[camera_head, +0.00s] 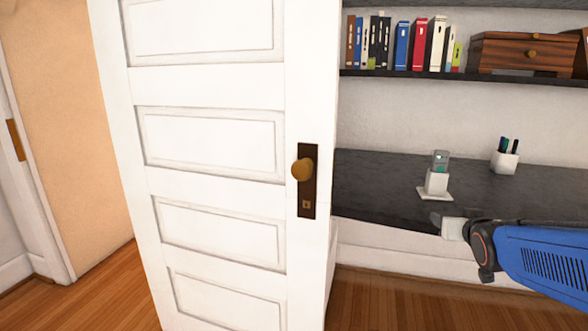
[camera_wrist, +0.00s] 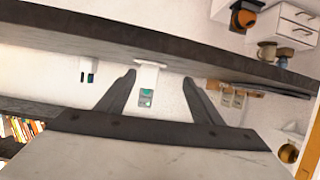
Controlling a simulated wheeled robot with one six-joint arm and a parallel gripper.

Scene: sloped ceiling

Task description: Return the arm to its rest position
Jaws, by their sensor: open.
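My gripper (camera_head: 438,217) reaches in from the right in the head view, at the end of my blue arm and in front of the dark desk's front edge. In the wrist view its two dark fingers (camera_wrist: 160,80) are spread apart with nothing held between them. A grey phone-like device with a greenish screen (camera_head: 441,160) stands in a white holder (camera_head: 436,183) on the desk. In the wrist view the device (camera_wrist: 146,97) shows beyond and between the fingers, apart from them.
A white panelled door (camera_head: 215,90) with a brass knob (camera_head: 302,169) stands left of my arm. The dark desk (camera_head: 375,185) bears a white pen cup (camera_head: 505,162). Above it, a shelf holds books (camera_head: 402,45) and a wooden box (camera_head: 522,53). Wooden floor (camera_head: 375,300) shows below.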

